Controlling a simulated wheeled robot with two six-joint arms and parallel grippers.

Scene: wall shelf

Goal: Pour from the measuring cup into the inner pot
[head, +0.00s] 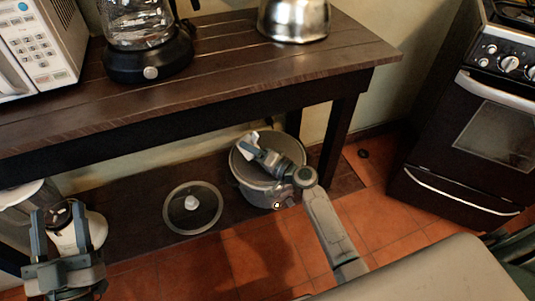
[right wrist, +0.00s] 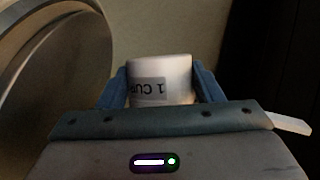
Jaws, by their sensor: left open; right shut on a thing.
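The inner pot (head: 240,170) is the grey, round, open vessel on the low shelf under the table, seated in a cooker body (head: 262,196). My right gripper (head: 252,142) is above the pot, toward its far side, and shut on the small white measuring cup (head: 247,139). In the right wrist view, the cup (right wrist: 160,75) sits between the blue fingers with its "1 CUP" label upside down. The cup's contents and exact tilt cannot be told. My left gripper (head: 58,215) is open and empty at the lower left.
A glass lid (head: 192,212) lies on the low shelf left of the pot. A white appliance (head: 77,232) stands behind my left gripper. The dark table (head: 200,90) overhangs the shelf, with its leg (head: 336,145) close to the pot's right. A stove (head: 470,130) stands at the right.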

